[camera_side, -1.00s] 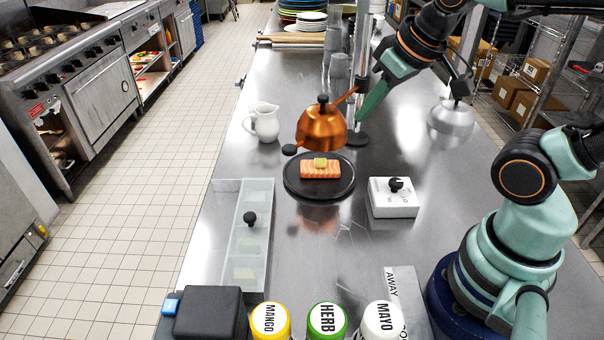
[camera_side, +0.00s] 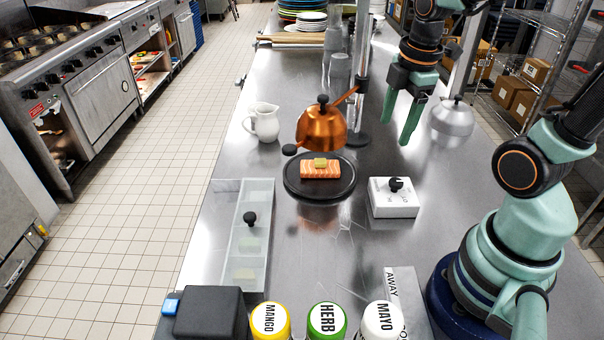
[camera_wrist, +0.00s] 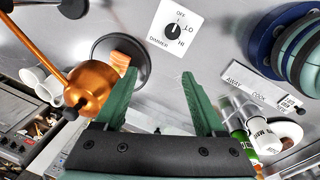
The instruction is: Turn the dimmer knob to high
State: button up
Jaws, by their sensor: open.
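The dimmer is a white box (camera_side: 394,206) with a black knob (camera_side: 396,184) on top, right of the dark plate on the steel counter. In the wrist view the white box (camera_wrist: 163,48) shows OFF, LO, HI and DIMMER lettering around the knob (camera_wrist: 172,31). Its pointer is too small to read surely. My gripper (camera_side: 398,130) is open and empty, pointing down, above and behind the box in the side view. In the wrist view the box lies beyond my fingertips (camera_wrist: 159,75), apart from them.
A copper dome (camera_side: 322,132) hangs over a dark plate (camera_side: 291,187) with salmon (camera_side: 320,172), left of the box. A metal pole (camera_side: 362,60) and silver dome (camera_side: 452,120) stand near my gripper. Sauce bottles (camera_side: 327,322) are at the front. Counter around the box is clear.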

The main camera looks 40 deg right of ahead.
aim_at(396, 181)
jog(key=d+f+n, duration=0.1)
jog(key=f, duration=0.3)
jog(key=s+d+f+n+g, duration=0.1)
jog(key=f+n, duration=0.1)
jog(key=f, duration=0.3)
jog(key=d+f+n, duration=0.1)
jog(key=f+n, duration=0.1)
jog(key=f, duration=0.3)
jog(key=shift+s+f+g, duration=0.1)
jog(key=shift+s+g, duration=0.2)
grip_shut()
